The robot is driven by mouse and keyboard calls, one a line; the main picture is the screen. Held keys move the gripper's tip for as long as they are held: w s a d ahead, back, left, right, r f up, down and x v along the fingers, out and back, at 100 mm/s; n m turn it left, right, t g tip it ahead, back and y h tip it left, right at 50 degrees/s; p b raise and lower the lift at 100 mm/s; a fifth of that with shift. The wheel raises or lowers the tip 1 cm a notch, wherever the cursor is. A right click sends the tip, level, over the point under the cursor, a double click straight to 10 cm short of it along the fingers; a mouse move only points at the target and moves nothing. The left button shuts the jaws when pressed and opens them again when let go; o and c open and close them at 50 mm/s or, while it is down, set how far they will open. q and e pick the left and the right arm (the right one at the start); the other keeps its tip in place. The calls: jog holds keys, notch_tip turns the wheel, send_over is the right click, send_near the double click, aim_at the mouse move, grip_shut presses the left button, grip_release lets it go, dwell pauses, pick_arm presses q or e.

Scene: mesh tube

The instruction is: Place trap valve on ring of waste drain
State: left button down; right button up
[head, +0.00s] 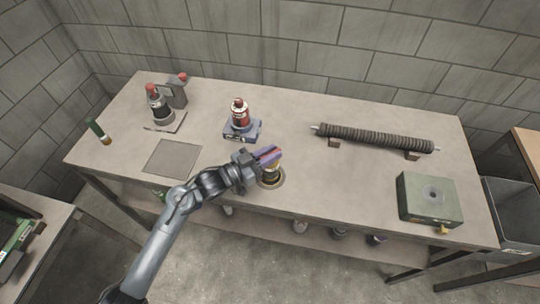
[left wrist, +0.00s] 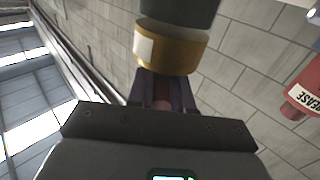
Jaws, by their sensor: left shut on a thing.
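The trap valve appears to be the dark cylinder with a brass-coloured band and pale patch (left wrist: 172,45) in the left wrist view. My left gripper (head: 269,155) is shut on it. In the head view the held valve (head: 270,174) shows just below the fingertips, partly hidden by them. It is over or inside the round drain ring (head: 282,184) in the table's front middle. I cannot tell whether it touches the ring. The gripper's fingers (left wrist: 162,92) also show in the left wrist view. My right gripper is not in view.
A red can (head: 240,112) on a blue-grey base stands behind my gripper. A ribbed tube (head: 375,138) lies on supports at the right. A green box (head: 430,198) sits at the front right. A green bottle-like item (head: 99,131) is at the left.

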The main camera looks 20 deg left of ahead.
pick_arm(q)
jog(key=shift+f, duration=0.25)
jog(key=c, duration=1)
grip_release()
jog(key=shift+r, duration=0.15)
jog(key=p+v, duration=0.2)
jog(key=v, duration=1)
jog(key=f+y, duration=0.1)
jog(key=s+f+n+y, duration=0.1)
jog(key=f+y, duration=0.1)
jog(key=s+d+f+g+y, duration=0.1)
jog(key=y, duration=0.1)
jog(key=shift+f+n, duration=0.3)
jog(key=shift+n, duration=0.1)
jog(key=s+f+n+g+y, duration=0.1)
jog(key=s+g, duration=0.2)
jog(key=s, duration=0.3)
jog(key=s+d+f+n+g+y, duration=0.1)
jog(key=s+f+g+y, duration=0.1)
jog(key=s, duration=0.5)
jog(key=s+f+n+g+y, duration=0.1)
jog(key=s+f+g+y, duration=0.1)
jog(key=s+g, duration=0.3)
jog(key=shift+s+d, duration=0.25)
jog(key=shift+s, duration=0.6)
